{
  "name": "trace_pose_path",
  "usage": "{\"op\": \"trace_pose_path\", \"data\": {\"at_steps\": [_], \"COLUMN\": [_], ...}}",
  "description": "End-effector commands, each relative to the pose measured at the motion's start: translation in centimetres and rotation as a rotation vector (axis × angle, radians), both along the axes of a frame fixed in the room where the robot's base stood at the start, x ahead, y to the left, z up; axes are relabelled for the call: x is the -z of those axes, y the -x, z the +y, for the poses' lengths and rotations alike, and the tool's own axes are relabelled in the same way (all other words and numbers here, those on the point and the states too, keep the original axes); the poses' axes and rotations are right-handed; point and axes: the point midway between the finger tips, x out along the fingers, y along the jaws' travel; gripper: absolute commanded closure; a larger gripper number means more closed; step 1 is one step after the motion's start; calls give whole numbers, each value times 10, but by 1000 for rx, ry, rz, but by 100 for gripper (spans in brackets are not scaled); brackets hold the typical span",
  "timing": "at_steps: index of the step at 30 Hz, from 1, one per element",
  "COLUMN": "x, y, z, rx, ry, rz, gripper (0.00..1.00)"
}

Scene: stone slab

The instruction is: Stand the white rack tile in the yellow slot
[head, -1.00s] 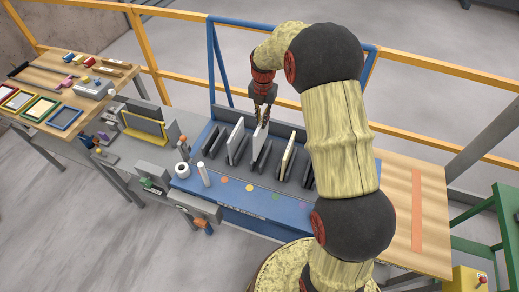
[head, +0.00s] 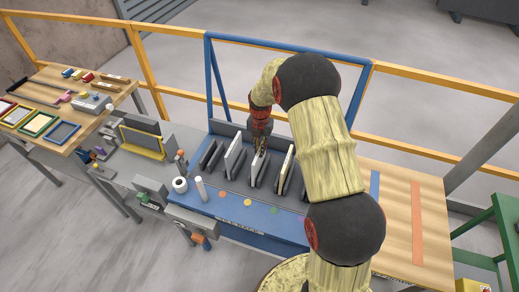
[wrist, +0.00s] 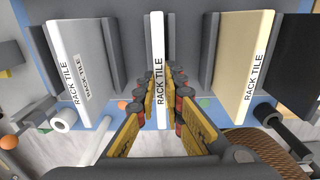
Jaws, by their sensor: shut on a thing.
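My gripper (head: 260,138) is low over the blue rack (head: 260,226), its fingers closed on a white-edged rack tile (head: 258,165). In the wrist view the fingers lie on both sides of this upright tile (wrist: 159,62), which faces me with its "RACK TILE" label. Another white tile (wrist: 77,65) stands to its left and a cream tile (wrist: 243,65) to its right, both apart from the fingers. On the grey bench at left is a holder with a yellow-edged slot (head: 142,147) and a dark back panel. The held tile's lower end is hidden.
Dark dividers stand between the tiles, close to the fingers. A white roll (head: 180,185) and a white cylinder (head: 200,188) stand at the rack's left front. A blue frame (head: 290,44) rises behind the rack. Trays and small parts lie on the wooden table (head: 72,85) at far left.

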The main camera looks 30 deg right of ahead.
Motion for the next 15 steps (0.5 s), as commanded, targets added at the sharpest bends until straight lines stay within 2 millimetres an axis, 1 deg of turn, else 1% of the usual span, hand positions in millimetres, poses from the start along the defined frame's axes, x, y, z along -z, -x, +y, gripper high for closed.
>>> {"op": "trace_pose_path", "data": {"at_steps": [3,4,13,15], "x": [2,3,3,3], "y": [0,0,0,0], "z": [0,0,0,0], "rx": [0,0,0,0], "ry": [1,0,0,0], "rz": [-1,1,1,1], "gripper": [100,90,72,72]}}
